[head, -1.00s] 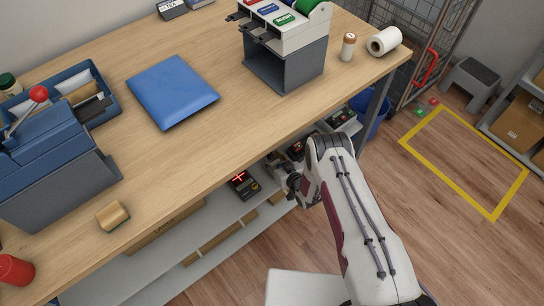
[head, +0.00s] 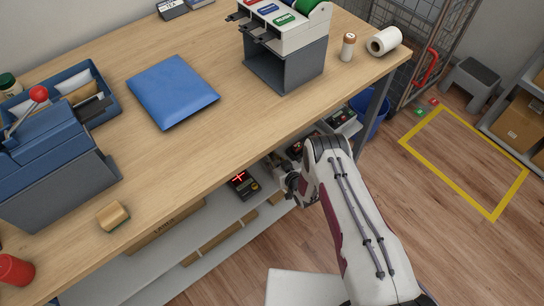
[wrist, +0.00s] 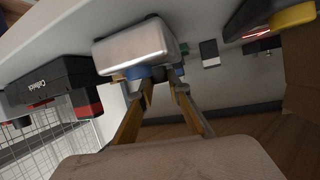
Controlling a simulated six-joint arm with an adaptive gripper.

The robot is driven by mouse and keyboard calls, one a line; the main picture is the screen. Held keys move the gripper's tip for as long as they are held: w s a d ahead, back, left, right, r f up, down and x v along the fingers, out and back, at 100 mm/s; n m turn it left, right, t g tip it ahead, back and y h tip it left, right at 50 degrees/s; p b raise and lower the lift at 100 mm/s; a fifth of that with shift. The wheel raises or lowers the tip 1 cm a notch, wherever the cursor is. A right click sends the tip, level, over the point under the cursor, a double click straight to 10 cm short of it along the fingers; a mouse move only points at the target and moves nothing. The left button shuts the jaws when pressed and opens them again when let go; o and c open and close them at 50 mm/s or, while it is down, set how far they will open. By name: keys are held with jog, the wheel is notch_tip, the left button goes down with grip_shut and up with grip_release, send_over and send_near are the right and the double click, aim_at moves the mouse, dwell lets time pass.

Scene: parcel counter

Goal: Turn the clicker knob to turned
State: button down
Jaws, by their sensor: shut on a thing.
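In the wrist view, a silver box-shaped device (wrist: 136,46) is directly ahead of my gripper (wrist: 160,84). A small blue round part, which looks like the clicker knob (wrist: 150,73), shows on its near side. My two fingers are closed in on this part and hide some of it. I cannot read the knob's angle. In the head view, my gripper is at the shelf under the counter, partly hidden by the counter edge and my own wrist, and the knob cannot be made out.
Left in the wrist view is a black labelled device (wrist: 45,84) with a red part; a yellow-and-black device (wrist: 268,18) is upper right. In the head view, a device with a red display (head: 241,181) stands left of my gripper. The counter edge (head: 225,161) overhangs the shelf.

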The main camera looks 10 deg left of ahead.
jog(key=shift+s+a+m+t+h, duration=0.15)
jog(key=shift+m+t+h, duration=0.4)
jog(key=shift+m+h, duration=0.65)
jog(key=shift+w+a+m+t+h, duration=0.15)
jog(key=shift+m+t+h, duration=0.4)
jog(key=shift+m+h, duration=0.6)
jog(key=shift+s, duration=0.1)
jog(key=c, duration=1.9)
grip_release()
jog(key=shift+s+r, duration=0.1)
jog(key=shift+s, duration=0.1)
jog(key=v, duration=1.1)
jog(key=shift+s+r, duration=0.2)
jog(key=shift+s, duration=0.05)
